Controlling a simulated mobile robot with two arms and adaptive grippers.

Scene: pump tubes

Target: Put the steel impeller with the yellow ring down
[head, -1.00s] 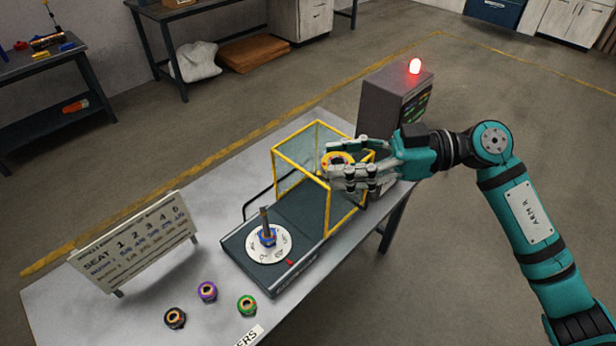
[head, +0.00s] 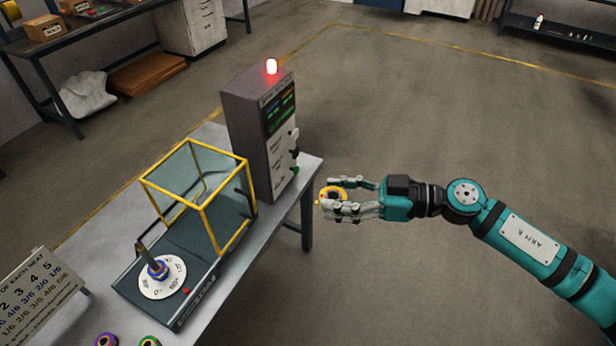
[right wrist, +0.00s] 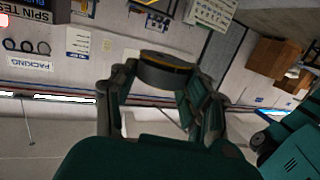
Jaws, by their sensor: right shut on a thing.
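The steel impeller with the yellow ring (head: 331,194) is held between the fingers of my right gripper (head: 343,198). In the head view it is just off the right edge of the table (head: 262,214), over the floor. In the right wrist view the impeller (right wrist: 166,70) shows as a dark round body with a thin yellow band, between the fingertips (right wrist: 163,88). My left gripper is in neither view.
A grey cabinet (head: 262,130) with a lit red lamp stands at the table's far end. A yellow-framed guard (head: 205,190) and a white dial (head: 162,278) with an upright post sit on a dark base. Purple and green ringed parts and a number board (head: 40,290) are at lower left.

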